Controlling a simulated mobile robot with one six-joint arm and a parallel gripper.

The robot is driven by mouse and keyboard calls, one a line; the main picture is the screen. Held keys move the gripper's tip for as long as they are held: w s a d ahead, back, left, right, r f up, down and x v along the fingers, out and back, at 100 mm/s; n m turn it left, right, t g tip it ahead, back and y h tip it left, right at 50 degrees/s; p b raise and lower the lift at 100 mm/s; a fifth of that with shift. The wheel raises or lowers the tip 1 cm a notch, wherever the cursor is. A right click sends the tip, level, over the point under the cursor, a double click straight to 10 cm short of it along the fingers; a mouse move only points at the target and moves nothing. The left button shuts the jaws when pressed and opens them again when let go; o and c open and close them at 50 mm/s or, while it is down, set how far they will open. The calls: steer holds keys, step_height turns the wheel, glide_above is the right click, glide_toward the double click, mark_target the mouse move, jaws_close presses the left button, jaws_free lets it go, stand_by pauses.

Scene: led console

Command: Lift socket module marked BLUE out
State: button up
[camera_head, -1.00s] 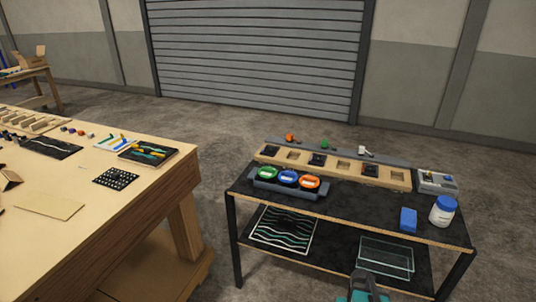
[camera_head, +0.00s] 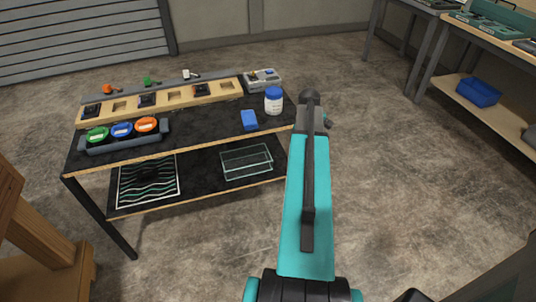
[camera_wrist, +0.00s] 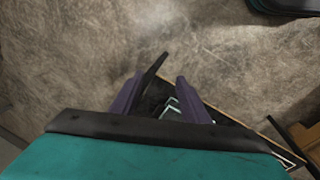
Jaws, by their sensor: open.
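A wooden strip (camera_head: 160,102) on the dark bench holds black socket modules, at its left (camera_head: 92,110), middle (camera_head: 147,100) and right (camera_head: 201,90), with empty square recesses between them. Any marking on them is too small to read, so I cannot tell which is marked BLUE. My gripper (camera_wrist: 158,98) shows in the wrist view with its two purple fingers apart and nothing between them. It points at the floor and part of the bench. In the head view my teal arm stands right of the bench, and the fingers cannot be made out.
A grey tray holds green (camera_head: 97,135), blue (camera_head: 122,130) and orange (camera_head: 146,125) round pots. A blue block (camera_head: 249,120), a white jar (camera_head: 273,100) and a grey box (camera_head: 262,80) stand at the bench's right. Orange, green and white pieces sit on the rail behind. Open floor lies right.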

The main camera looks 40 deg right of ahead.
steer(key=s+d+r+n+h, duration=0.1)
steer(key=s+d+r+n, duration=0.5)
steer(key=d+r+n, duration=0.2)
steer(key=s+d+r+n+g+h, duration=0.1)
steer(key=s+d+r+n, duration=0.5)
steer(key=d+r+n, duration=0.2)
steer(key=shift+s+d+r+n, duration=0.15)
steer(key=shift+d+r+n, duration=0.15)
steer(key=shift+d+r, duration=1.4)
steer(key=shift+a+r, duration=0.5)
steer(key=shift+a, duration=0.05)
